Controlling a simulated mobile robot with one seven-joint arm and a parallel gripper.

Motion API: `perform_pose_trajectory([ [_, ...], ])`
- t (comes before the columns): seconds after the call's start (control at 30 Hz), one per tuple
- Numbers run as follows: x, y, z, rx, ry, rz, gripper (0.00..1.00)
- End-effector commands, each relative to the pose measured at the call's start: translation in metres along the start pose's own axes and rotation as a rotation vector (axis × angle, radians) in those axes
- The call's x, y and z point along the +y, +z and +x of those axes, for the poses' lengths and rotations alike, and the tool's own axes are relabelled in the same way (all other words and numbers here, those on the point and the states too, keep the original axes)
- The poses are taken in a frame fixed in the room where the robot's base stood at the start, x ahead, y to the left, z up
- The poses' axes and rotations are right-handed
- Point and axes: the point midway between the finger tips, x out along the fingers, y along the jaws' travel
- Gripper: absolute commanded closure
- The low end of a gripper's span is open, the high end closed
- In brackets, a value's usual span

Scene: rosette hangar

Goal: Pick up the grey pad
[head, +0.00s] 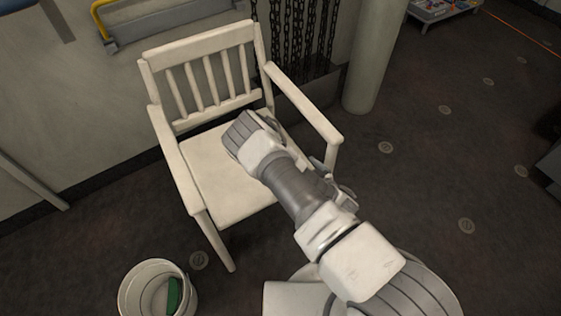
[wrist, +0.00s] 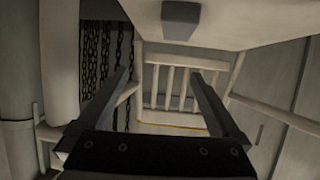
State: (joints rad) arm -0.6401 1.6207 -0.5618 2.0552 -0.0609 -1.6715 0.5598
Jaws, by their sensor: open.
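The grey pad (wrist: 180,19) shows in the wrist view as a small dark grey block at the top edge, on the pale seat of the white chair (wrist: 270,15). My gripper (wrist: 161,74) is open, with its two dark fingers apart and nothing between them. The pad lies outside the fingers, beyond and above them in that picture. In the head view my arm reaches over the seat of the chair (head: 205,180). There my arm hides the fingers, and I cannot see the pad.
The chair's slatted back (head: 205,75) and its armrests (head: 305,103) frame the seat. Dark chains (head: 300,35) hang behind it, beside a pale column (head: 375,55). A white bucket (head: 135,292) with a green item (head: 175,292) stands at front left. The floor at right is mostly clear.

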Motion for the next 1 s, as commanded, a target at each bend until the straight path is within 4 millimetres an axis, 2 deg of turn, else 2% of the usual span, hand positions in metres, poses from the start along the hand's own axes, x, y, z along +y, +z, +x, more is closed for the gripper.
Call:
perform_pose_trajectory([
  [0.03, -0.006, 0.016, -0.003, -0.001, -0.033, -0.011, 0.0],
  [0.1, -0.011, 0.026, -0.006, 0.004, -0.068, -0.019, 0.0],
  [0.23, -0.017, 0.035, -0.011, 0.012, -0.107, -0.027, 0.0],
  [0.33, -0.019, 0.038, -0.006, 0.015, -0.117, -0.028, 0.0],
  [0.47, -0.023, 0.038, 0.017, 0.018, -0.119, -0.029, 0.0],
  [0.8, -0.031, 0.039, 0.088, 0.015, -0.117, -0.03, 0.0],
  [1.0, -0.033, 0.036, 0.108, 0.014, -0.114, -0.027, 0.0],
])
